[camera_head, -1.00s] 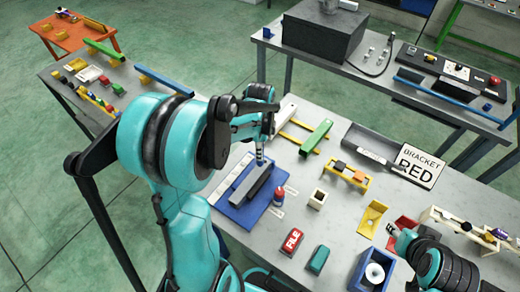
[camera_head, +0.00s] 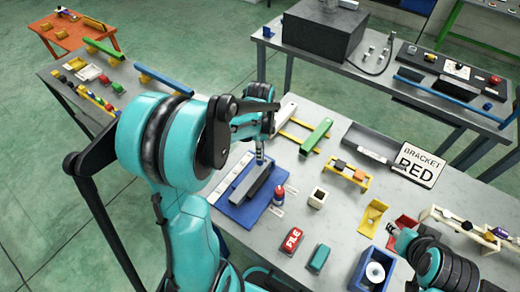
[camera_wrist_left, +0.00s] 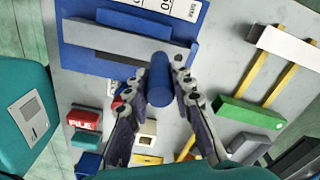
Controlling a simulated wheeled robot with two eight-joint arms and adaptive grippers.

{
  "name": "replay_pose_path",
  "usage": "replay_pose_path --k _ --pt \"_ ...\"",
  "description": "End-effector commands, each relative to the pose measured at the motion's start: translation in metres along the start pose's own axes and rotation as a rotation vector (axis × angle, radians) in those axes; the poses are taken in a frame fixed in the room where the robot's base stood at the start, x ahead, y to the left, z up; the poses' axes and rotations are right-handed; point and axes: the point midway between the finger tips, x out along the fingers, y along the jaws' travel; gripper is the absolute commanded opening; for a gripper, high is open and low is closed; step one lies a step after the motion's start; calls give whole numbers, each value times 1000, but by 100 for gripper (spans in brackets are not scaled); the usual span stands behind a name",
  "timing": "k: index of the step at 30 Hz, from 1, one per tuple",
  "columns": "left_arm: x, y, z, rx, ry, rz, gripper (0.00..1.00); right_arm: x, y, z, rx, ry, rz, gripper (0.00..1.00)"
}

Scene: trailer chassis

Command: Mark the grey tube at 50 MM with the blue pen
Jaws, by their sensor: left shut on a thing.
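In the left wrist view the grey tube (camera_wrist_left: 110,45) lies across the blue fixture (camera_wrist_left: 80,22). My left gripper (camera_head: 260,160) is over the tube's far end. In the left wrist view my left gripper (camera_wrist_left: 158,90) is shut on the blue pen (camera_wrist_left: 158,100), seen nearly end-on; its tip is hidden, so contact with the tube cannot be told. My right gripper (camera_head: 403,240) is beside a red bracket, its fingers too small to judge.
A green bar (camera_head: 316,137) on yellow rails lies behind. A blue box (camera_head: 372,272) is near the front.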

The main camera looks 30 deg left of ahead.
Motion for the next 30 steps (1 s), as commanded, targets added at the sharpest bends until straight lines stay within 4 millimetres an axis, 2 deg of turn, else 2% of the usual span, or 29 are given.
replay_pose_path --k 30 --pt "7 0 0 0 0 0 0 6 0 4 0 0 0 40"
